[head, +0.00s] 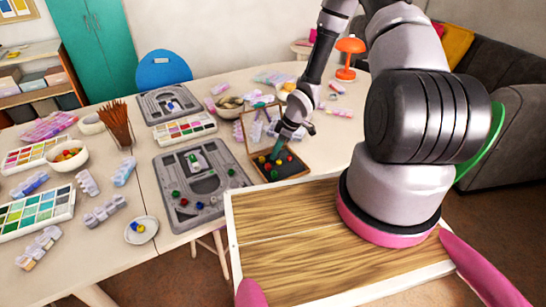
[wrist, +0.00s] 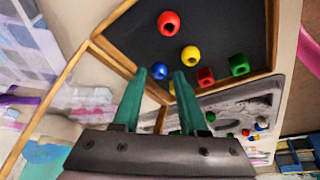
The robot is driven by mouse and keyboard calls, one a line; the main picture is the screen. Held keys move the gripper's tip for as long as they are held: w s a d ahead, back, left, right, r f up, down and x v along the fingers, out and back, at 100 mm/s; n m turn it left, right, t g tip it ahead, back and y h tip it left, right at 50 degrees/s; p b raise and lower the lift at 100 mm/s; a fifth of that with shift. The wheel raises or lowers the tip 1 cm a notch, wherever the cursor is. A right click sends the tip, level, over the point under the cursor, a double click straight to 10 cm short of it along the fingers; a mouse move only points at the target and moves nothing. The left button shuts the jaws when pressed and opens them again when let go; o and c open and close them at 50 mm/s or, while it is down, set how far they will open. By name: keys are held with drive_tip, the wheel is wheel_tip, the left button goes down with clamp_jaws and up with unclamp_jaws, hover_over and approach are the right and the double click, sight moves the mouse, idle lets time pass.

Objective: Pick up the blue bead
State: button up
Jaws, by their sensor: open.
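The blue bead (wrist: 159,71) lies in the black wood-rimmed tray (wrist: 225,25), near the rim corner. In the wrist view it shows between my gripper's two fingertips (wrist: 161,76), nearer the left one. My gripper is open and empty, with its green fingers pointing at the bead; I cannot tell whether they touch it. In the head view my gripper (head: 278,152) is low over the tray (head: 301,176), and the blue bead is hard to make out there.
Near the blue bead lie a yellow bead (wrist: 190,52), a round red bead (wrist: 168,23), a red cube (wrist: 206,77) and a green cube (wrist: 239,65). A grey bead board (head: 228,172) stands left of the tray. A saucer (head: 151,235) holds beads. Cups and paint boxes crowd the left.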

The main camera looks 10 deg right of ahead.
drive_tip(key=shift+w+a+f, duration=0.1)
drive_tip(key=shift+a+f, duration=0.05)
drive_tip(key=shift+f, duration=0.35)
clamp_jaws()
